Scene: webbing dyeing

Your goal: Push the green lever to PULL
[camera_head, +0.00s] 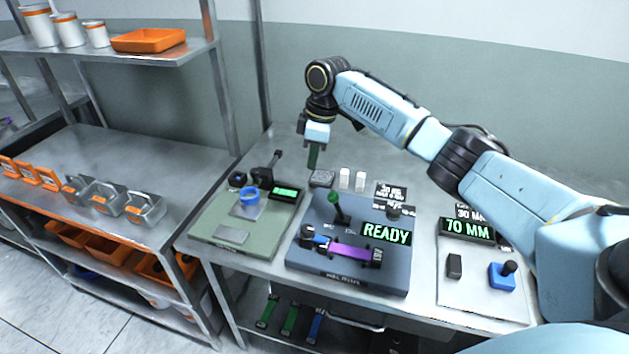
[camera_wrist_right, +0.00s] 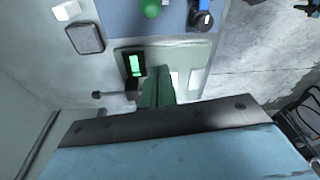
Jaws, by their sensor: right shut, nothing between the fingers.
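The green lever (camera_head: 333,197) has a green round knob on a dark stem. It stands on the dark blue-grey machine (camera_head: 310,262) and leans toward the left; the small markings at its base are too small to read. The knob (camera_wrist_right: 150,8) also shows at the top edge of the right wrist view. My right gripper (camera_head: 313,163) points down behind and left of the lever, apart from it. Its dark green fingers (camera_wrist_right: 157,90) are shut and empty. My left gripper is not in view.
The machine carries a READY display (camera_head: 386,234) and a purple strap (camera_head: 350,251). A green panel (camera_head: 215,229) with a blue ring stands left, a pale panel (camera_head: 470,290) with a 70 MM display right. A grey block (camera_head: 322,179) and white blocks (camera_head: 345,178) stand behind.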

